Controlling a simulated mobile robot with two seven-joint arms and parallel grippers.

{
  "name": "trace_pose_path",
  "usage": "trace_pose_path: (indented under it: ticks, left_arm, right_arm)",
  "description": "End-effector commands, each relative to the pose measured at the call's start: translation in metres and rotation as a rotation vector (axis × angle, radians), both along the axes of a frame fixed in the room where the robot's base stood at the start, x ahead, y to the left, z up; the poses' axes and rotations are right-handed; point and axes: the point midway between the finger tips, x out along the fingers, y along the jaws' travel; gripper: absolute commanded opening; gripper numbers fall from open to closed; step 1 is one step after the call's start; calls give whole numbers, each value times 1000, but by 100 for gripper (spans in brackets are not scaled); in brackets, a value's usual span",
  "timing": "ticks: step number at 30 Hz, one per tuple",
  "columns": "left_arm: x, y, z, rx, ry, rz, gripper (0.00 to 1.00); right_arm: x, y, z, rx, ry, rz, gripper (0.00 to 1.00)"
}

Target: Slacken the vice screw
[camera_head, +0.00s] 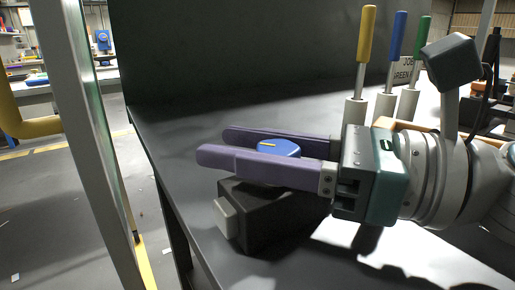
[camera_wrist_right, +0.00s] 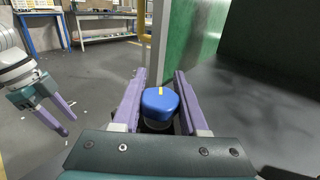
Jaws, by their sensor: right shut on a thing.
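A blue knob (camera_head: 279,148) with a yellow mark on top sits on a dark block-shaped vice body (camera_head: 270,215) near the bench's left edge. A pale square piece (camera_head: 225,218) is on the block's left face. My right gripper (camera_head: 212,145) comes in from the right and is shut on the blue knob, its purple fingers on either side and reaching past it. The knob also shows between the fingers in the right wrist view (camera_wrist_right: 160,103). My left gripper (camera_wrist_right: 67,124) shows only in that view, at the left, fingers apart and empty.
A dark panel (camera_head: 240,50) rises behind the bench (camera_head: 165,125). A grey post (camera_head: 85,120) stands to the left. The bench left of the panel's foot is clear.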

Motion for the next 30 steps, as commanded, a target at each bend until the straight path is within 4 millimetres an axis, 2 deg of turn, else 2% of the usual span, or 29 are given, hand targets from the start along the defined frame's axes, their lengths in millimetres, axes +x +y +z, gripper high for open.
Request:
trace_pose_path:
  ticks: [5, 6, 13, 26, 30]
  left_arm:
    - [0, -1, 0, -5, 0, 4, 50]
    - [0, -2, 0, -7, 0, 4, 50]
    - [0, -3, 1, -10, -1, 7, 50]
    - [0, -2, 0, -8, 0, 5, 50]
    - [0, -1, 3, -4, 0, 3, 50]
  right_arm:
    - [0, 0, 1, 2, 0, 1, 0]
    - [0, 0, 1, 2, 0, 1, 46]
    - [0, 0, 1, 1, 0, 0, 72]
    - [0, 0, 0, 1, 0, -1, 73]
    - [0, 0, 6, 1, -1, -1, 73]
